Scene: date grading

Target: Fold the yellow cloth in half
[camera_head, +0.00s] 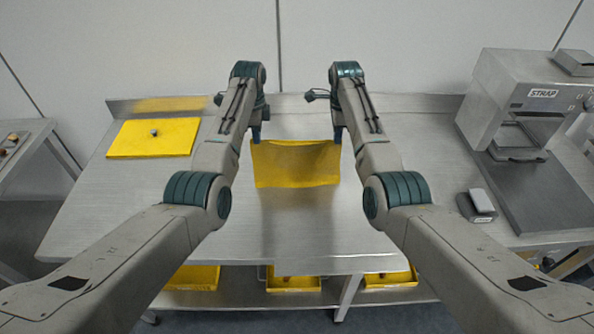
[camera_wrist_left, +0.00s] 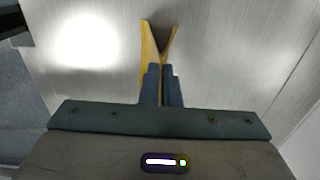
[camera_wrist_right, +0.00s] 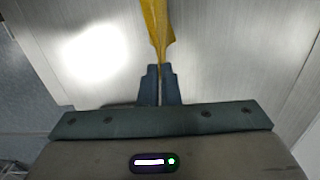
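The yellow cloth (camera_head: 297,165) hangs stretched between my two grippers above the steel table, its lower edge sagging toward me. My left gripper (camera_head: 256,136) is shut on the cloth's upper left corner. In the left wrist view the cloth (camera_wrist_left: 148,55) runs up from between the closed blue fingertips (camera_wrist_left: 161,72). My right gripper (camera_head: 337,136) is shut on the upper right corner. In the right wrist view the cloth (camera_wrist_right: 157,22) shows edge-on from between the fingertips (camera_wrist_right: 160,72). Whether the lower edge touches the table cannot be told.
A yellow board (camera_head: 153,139) with a small knob lies at the table's left. A strapping machine (camera_head: 525,95) and a small grey box (camera_head: 481,203) stand at the right. Yellow trays (camera_head: 293,283) sit on the shelf below. The front of the steel table (camera_head: 300,235) is clear.

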